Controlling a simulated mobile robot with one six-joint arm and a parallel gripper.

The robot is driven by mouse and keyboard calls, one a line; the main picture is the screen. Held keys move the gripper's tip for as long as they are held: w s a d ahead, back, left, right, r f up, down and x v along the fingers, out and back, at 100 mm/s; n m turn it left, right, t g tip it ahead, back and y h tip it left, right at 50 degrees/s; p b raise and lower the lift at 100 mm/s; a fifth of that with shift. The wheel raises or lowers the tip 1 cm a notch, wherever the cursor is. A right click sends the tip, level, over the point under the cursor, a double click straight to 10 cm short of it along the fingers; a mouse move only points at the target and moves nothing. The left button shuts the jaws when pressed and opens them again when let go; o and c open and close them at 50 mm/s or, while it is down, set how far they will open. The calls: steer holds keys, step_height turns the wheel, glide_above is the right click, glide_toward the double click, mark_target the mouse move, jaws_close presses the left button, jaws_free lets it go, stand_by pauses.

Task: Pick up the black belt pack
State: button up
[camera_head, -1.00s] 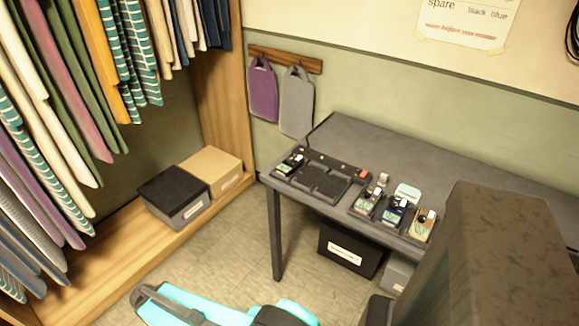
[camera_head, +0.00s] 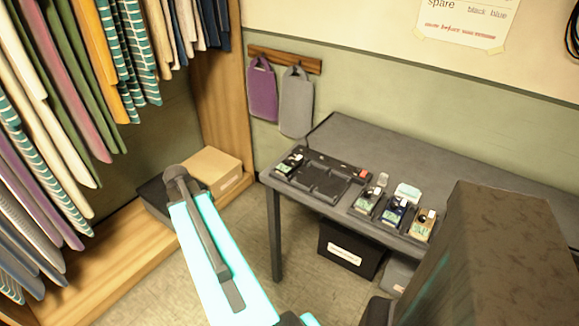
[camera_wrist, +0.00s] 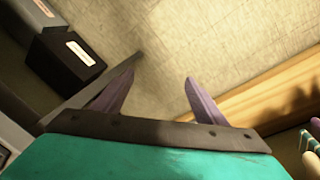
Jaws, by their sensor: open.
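Several small belt packs stand along the front of the grey table in the head view. A black one (camera_head: 289,164) stands at the left end of the charger tray (camera_head: 324,192). No belt pack shows in the wrist view. In the head view my arm is in front, left of the table, and I cannot make out the gripper there.
Clothes (camera_head: 60,130) hang at the left above a wooden shelf with a tan box (camera_head: 213,168). A black labelled box (camera_head: 350,248) stands under the table. A brown-grey block (camera_head: 500,255) stands at the right front. Most of the tabletop behind the packs is bare.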

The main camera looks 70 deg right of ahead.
steer(key=s+d+r+m+h, duration=0.1)
steer(key=s+d+r+m, duration=0.3)
steer(key=s+d+r, duration=0.5)
steer(key=s+d+r+m+h, duration=0.1)
steer(key=s+d+r+m, duration=0.3)
steer(key=s+d+r, duration=0.5)
steer(key=d+r, duration=0.4)
steer(key=r, duration=0.4)
steer(key=shift+s+m+h, duration=0.35)
steer(key=shift+m+h, duration=0.05)
steer(key=shift+f, duration=0.15)
glide_above(289, 164)
steer(key=a, duration=0.2)
steer(key=shift+w+a+f, duration=0.1)
steer(key=shift+w+f, duration=0.1)
steer(key=shift+f, duration=1.75)
steer(key=shift+w+a+f, duration=0.1)
steer(key=shift+w+f, duration=0.05)
steer(key=shift+f, duration=1.8)
steer(key=shift+p+x, duration=0.7)
steer(key=shift+x, duration=1.9)
